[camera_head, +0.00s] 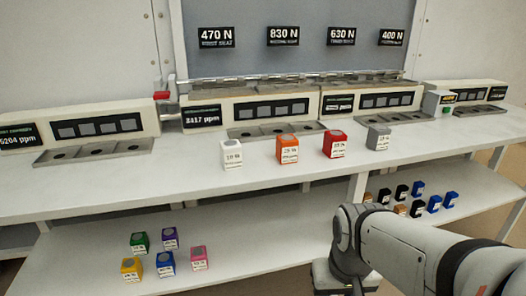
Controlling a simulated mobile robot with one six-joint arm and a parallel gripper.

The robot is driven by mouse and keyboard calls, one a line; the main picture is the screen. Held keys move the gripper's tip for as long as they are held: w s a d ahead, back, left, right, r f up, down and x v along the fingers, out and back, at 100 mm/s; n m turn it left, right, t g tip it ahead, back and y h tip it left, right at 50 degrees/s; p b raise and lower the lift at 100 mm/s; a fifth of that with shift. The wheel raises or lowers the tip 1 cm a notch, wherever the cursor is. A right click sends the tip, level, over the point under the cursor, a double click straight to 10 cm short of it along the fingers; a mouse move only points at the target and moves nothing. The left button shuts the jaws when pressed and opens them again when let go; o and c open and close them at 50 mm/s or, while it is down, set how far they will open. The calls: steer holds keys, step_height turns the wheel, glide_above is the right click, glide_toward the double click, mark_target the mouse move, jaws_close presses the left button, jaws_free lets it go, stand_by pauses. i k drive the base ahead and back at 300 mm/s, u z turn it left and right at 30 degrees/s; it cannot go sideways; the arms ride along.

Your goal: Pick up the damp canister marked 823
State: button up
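No canister label in view can be read as 823; the small labels are blurred. On the bench stand a white canister (231,154), an orange canister (287,149), a red canister (334,144) and a grey canister (378,138), all upright and apart. On the lower shelf at left stand green (139,243), purple (170,238), yellow (131,270), blue (165,264) and pink (198,258) canisters. I cannot tell which is damp. My arm crosses the lower right; my gripper does not show.
Several black, blue and brown blocks (417,200) stand on the lower shelf at right, partly behind my arm. Trays with round wells (94,151) and display units (80,130) line the bench back. Signs reading 470 N (216,37) to 400 N hang above. The bench front (120,185) is clear.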

mark_target(287, 146)
steer(key=z, duration=0.15)
steer(key=i, duration=0.85)
steer(key=u, duration=0.05)
